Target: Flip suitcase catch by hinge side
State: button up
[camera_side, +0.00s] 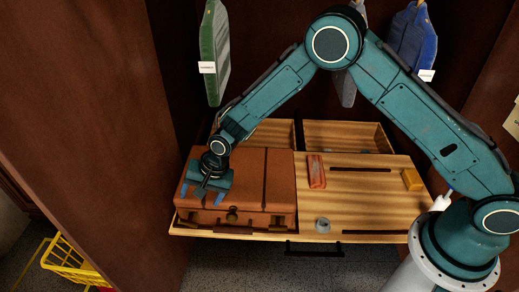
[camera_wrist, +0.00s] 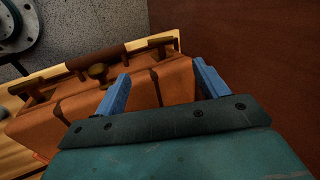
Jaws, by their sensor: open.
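An orange-brown suitcase (camera_side: 265,178) lies shut on the left of a wooden board, its front side with the handle and catches facing the board's front edge. A round brass catch (camera_side: 232,214) sits at the middle of its front; it also shows in the wrist view (camera_wrist: 98,72). My gripper (camera_side: 202,193) is over the suitcase's left part, pointing down, with its blue fingers apart and nothing between them. In the wrist view my gripper (camera_wrist: 160,85) has the suitcase top below and between its fingers. Whether the fingertips touch the suitcase I cannot tell.
On the board (camera_side: 365,210), right of the suitcase, are a red block (camera_side: 316,171), a yellow block (camera_side: 412,180) and a grey round piece (camera_side: 323,225). Open wooden compartments (camera_side: 345,136) lie behind. A brown wall (camera_side: 90,120) stands close on the left. Garments hang above.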

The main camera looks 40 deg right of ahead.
aim_at(189, 223)
jog(key=s+a+n+t+h, duration=0.1)
jog(key=n, duration=1)
jog(key=s+a+f+n+t+h, duration=0.1)
jog(key=a+n, duration=0.1)
jog(key=n, duration=1)
jog(key=s+a+n+t+h, duration=0.1)
jog(key=n, duration=1)
jog(key=shift+s+a+f, duration=0.2)
jog(key=shift+s+f, duration=0.05)
jog(key=shift+f, duration=0.1)
jog(key=shift+d+x, duration=0.15)
jog(key=shift+x, duration=3.25)
jog(key=shift+d+x, duration=0.1)
jog(key=shift+x, duration=3.3)
jog(key=shift+c, duration=0.4)
